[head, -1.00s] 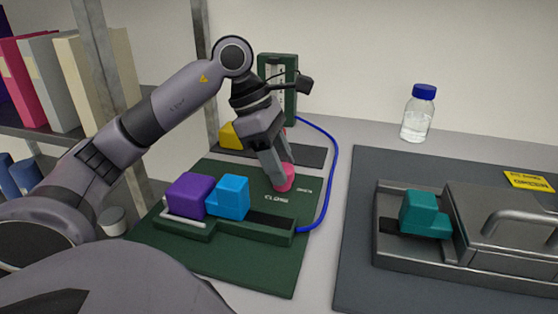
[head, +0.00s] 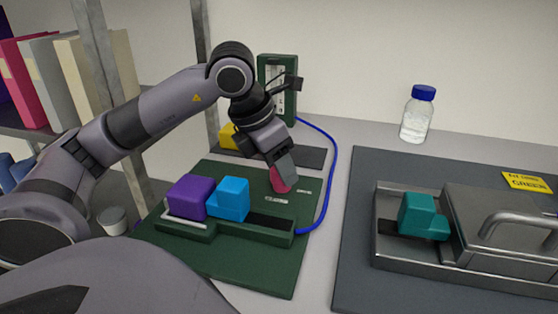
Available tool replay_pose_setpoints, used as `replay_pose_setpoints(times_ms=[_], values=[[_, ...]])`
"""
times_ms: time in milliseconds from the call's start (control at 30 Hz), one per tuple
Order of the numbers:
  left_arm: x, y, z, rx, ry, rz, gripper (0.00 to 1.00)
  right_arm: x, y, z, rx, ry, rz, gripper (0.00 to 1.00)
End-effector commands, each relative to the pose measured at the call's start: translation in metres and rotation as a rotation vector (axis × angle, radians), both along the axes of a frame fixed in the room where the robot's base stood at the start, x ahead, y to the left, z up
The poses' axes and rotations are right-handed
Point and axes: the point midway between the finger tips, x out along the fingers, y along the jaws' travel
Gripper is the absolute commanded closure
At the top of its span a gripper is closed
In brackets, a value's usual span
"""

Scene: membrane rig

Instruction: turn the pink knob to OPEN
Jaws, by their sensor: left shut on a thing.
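The pink knob (head: 280,181) sits on the dark green board (head: 225,262), just beyond the slotted green rail. My left gripper (head: 282,174) comes down on it from above, tilted, and is shut on it. The fingers cover part of the knob, and its pointing direction is hard to tell. Small white labels (head: 276,200) lie on the board in front and to the right of the knob; their text is too blurred to read now. My right gripper is not in view.
A purple block (head: 189,196) and a blue block (head: 233,199) sit on the green rail (head: 272,234) close in front. A blue tube (head: 331,178) curves on the right. A metal tray (head: 400,264) with a teal block (head: 418,214) and a bottle (head: 417,118) stand farther right.

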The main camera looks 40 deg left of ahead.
Motion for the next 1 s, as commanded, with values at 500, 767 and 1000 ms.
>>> replay_pose_setpoints(times_ms=[500, 767, 1000], values=[[0.0003, -0.0035, 0.0020, 0.001, -0.002, 0.477, 0.85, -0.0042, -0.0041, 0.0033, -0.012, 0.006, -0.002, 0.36], [0.0008, -0.0045, 0.0014, -0.001, -0.002, 0.655, 0.85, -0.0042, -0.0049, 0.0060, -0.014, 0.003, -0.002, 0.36], [0.0008, -0.0045, 0.0010, -0.001, -0.001, 0.750, 0.85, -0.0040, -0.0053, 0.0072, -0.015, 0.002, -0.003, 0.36]])
